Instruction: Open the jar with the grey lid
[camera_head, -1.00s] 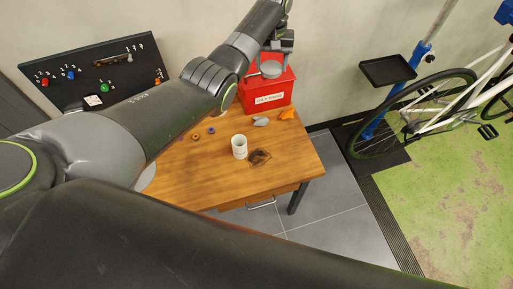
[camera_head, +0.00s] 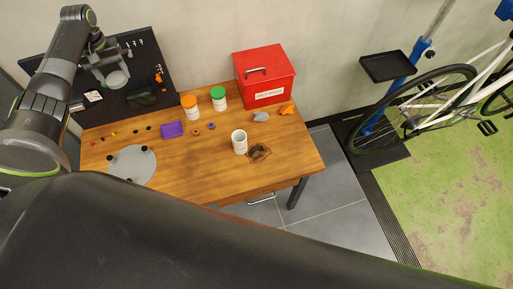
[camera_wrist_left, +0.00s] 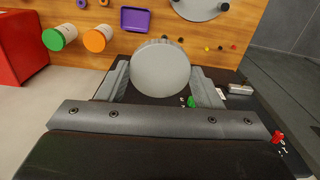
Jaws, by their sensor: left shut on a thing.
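My left gripper (camera_head: 112,72) is shut on a round grey lid (camera_head: 118,79), held up in front of the black tool board at the far left. The lid faces the left wrist view (camera_wrist_left: 160,68) as a flat disc between the two fingers (camera_wrist_left: 160,85). A white jar (camera_head: 239,145) stands upright and open on the wooden table, with no lid on it. A jar with an orange lid (camera_head: 190,107) and a jar with a green lid (camera_head: 218,98) stand closed at the table's back. My right gripper is not in view.
A red box (camera_head: 265,75) stands at the table's back right. A purple tray (camera_head: 172,130), a grey disc with dark knobs (camera_head: 132,166) and small parts lie on the table (camera_head: 205,170). A dark chain-like heap (camera_head: 259,153) lies beside the open jar. A bicycle stands right.

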